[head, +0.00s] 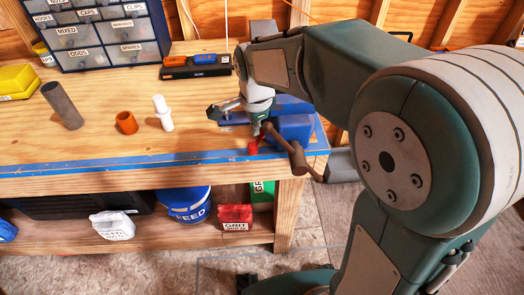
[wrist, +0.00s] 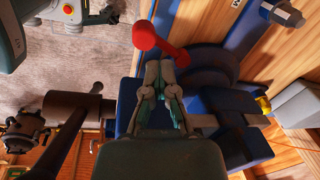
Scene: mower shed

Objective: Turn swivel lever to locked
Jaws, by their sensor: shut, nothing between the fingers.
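The swivel lever is red with a ball end. In the wrist view the lever (wrist: 160,45) runs from its ball at upper left to the round blue base of the vise. In the head view only a small red part of the lever (head: 253,147) shows near the bench's front edge. The blue vise (head: 293,127) stands at the bench's right front corner. My gripper (wrist: 160,68) is shut and empty, its fingertips right beside the lever's shaft; I cannot tell if they touch it. In the head view my gripper (head: 257,128) points down by the vise, its tips partly hidden.
The vise's brown screw handle (head: 290,152) sticks out over the front edge close to my gripper. A white fitting (head: 163,112), an orange ring (head: 126,122) and a grey tube (head: 62,105) stand on the bench to the left. A drawer cabinet (head: 105,35) stands behind.

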